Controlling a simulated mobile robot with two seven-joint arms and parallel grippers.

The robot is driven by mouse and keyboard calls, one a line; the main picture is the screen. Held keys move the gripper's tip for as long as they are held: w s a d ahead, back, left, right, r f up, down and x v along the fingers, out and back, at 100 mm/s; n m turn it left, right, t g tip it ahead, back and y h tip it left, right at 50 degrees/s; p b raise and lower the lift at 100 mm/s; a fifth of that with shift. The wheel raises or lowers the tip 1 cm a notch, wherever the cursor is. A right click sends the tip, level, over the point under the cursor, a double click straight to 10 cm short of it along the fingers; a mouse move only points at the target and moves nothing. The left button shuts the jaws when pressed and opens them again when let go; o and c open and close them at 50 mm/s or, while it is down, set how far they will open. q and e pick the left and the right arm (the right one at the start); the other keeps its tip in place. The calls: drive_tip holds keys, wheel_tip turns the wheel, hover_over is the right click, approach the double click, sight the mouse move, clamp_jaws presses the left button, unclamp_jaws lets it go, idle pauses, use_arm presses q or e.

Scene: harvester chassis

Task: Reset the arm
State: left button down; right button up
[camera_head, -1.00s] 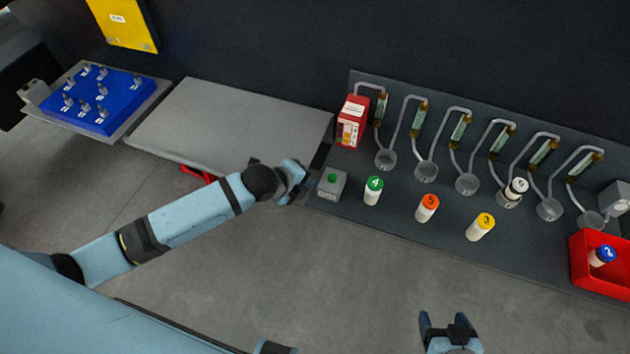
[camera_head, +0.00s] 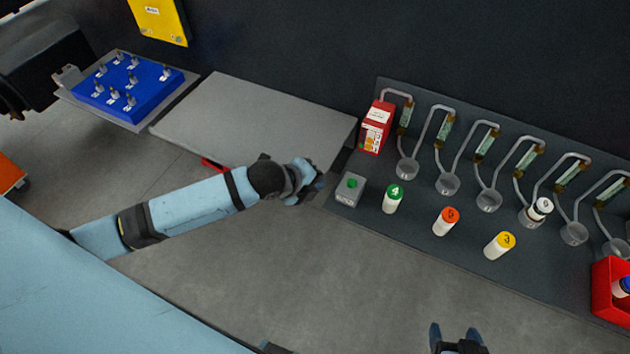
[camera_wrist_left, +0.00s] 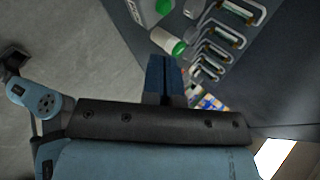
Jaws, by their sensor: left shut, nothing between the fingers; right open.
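My left arm (camera_head: 190,207) reaches in from the left in the head view. Its gripper (camera_head: 312,180) is shut and empty, just left of the grey box with the green button (camera_head: 349,189) at the edge of the dark panel. In the left wrist view the shut fingers (camera_wrist_left: 164,78) lie together, with the green-capped bottle (camera_wrist_left: 168,41) beyond them. My right gripper (camera_head: 457,338) shows at the bottom edge of the head view, its two fingers apart and nothing between them. The rest of the right arm is out of the head view.
The dark panel (camera_head: 410,222) carries a red box (camera_head: 377,127), several round holders with tubes, and bottles with green (camera_head: 393,198), orange (camera_head: 445,221) and yellow (camera_head: 499,245) caps. A white-capped bottle (camera_head: 540,209) stands in one holder. A red bin (camera_head: 606,292) is at right. A grey table (camera_head: 255,120) lies behind my left arm.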

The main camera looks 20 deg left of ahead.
use_arm(q)
drive_tip(key=s+f+n+t, duration=0.1)
drive_tip(key=s+f+n, duration=0.2)
drive_tip(key=s+n, duration=0.3)
drive_tip(key=s+f+n+t, duration=0.1)
drive_tip(key=s+f+n, duration=0.2)
drive_tip(key=s+n, duration=0.2)
drive_tip(key=s+f+n+y, duration=0.1)
drive_tip(key=s+f+n, duration=0.1)
drive_tip(key=s+n, duration=0.4)
drive_tip(key=n, duration=0.3)
drive_tip(key=shift+s+d+f+n+t, duration=0.2)
drive_tip(key=shift+s+f+n+t, duration=0.1)
drive_tip(key=shift+f+n+t, duration=0.1)
